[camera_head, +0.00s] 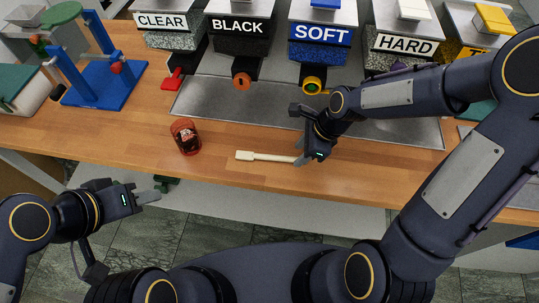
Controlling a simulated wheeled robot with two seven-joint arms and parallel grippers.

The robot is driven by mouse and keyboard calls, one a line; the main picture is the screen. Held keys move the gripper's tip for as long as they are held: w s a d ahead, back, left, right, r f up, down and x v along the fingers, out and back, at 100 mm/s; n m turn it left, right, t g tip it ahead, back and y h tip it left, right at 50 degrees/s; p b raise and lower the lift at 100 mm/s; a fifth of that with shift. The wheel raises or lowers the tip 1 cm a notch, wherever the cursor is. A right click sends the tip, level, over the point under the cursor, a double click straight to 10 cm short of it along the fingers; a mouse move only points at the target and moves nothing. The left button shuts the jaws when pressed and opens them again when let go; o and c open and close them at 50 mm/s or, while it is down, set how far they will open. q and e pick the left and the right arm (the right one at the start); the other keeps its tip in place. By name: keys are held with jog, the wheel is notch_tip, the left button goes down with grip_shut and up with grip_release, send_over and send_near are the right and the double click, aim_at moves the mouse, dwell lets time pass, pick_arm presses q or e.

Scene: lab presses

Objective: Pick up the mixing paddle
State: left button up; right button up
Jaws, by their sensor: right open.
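The mixing paddle (262,156) is a pale, cream-coloured stick with a wider flat end at the left. It lies on the wooden counter (222,166) in front of the metal tray. My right gripper (302,155) is at the paddle's right end, with its fingers open around or just above the handle; I cannot tell if they touch it. The gripper hides the tip of the handle. My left gripper (152,194) is off the counter's front edge at the lower left, pointing right, away from the paddle. Its jaw opening is not clear.
A red glass jar (185,136) with dark contents stands left of the paddle. Behind are a metal tray (215,100) and dispensers labelled CLEAR (161,21), BLACK (237,26), SOFT (321,33) and HARD (404,45). A blue press frame (102,86) stands at the left.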

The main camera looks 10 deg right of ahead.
jog(key=shift+x, duration=1.4)
jog(key=shift+w, duration=0.1)
grip_shut()
jog(key=shift+r, duration=0.15)
